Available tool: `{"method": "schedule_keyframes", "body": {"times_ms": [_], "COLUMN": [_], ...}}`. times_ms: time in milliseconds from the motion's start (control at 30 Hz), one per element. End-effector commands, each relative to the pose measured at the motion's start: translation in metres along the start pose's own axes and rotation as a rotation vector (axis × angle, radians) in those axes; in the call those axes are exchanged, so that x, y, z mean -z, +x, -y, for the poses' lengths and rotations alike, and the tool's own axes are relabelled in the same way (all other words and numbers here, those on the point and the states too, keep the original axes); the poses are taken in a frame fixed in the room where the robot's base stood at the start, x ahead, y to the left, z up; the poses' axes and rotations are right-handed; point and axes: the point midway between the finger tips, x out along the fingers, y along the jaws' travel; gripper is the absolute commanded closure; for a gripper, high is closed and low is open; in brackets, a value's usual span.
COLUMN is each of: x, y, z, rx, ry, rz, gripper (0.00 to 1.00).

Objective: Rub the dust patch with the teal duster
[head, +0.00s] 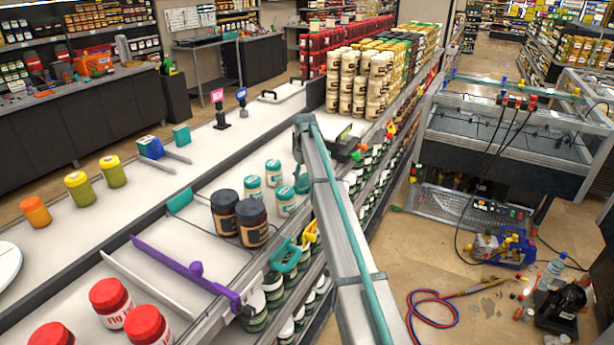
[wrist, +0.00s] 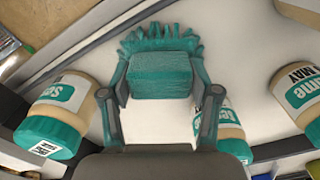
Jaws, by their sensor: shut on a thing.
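My gripper (wrist: 160,90) is shut on the teal duster, with one finger on each side of its block. The teal duster (wrist: 160,72) has a ribbed block and a fringe of teal bristles that points away from me, over a white surface. In the head view, a small teal part of the duster (head: 301,181) shows beside my arm, close to the teal-lidded jars; the rest is hidden by the arm. I cannot make out a dust patch for certain in either view. Whether the bristles touch the white surface cannot be told.
Teal-lidded jars stand close around the duster, one left (wrist: 55,125) and one right (wrist: 301,95). Two dark-lidded jars (head: 253,222) stand nearby. A purple divider (head: 185,268) and red-lidded jars (head: 110,302) are nearer. Stacked cream jars (head: 360,85) stand behind. Bare white shelf lies left.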

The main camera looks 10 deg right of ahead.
Motion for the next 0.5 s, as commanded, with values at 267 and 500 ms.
{"method": "schedule_keyframes", "body": {"times_ms": [267, 500], "x": [-0.008, -0.013], "y": [0.002, 0.002], "z": [0.018, 0.027], "rx": [0.001, 0.002], "ry": [-0.001, -0.002], "rz": [0.001, 0.002], "gripper": [0.79, 0.79]}}
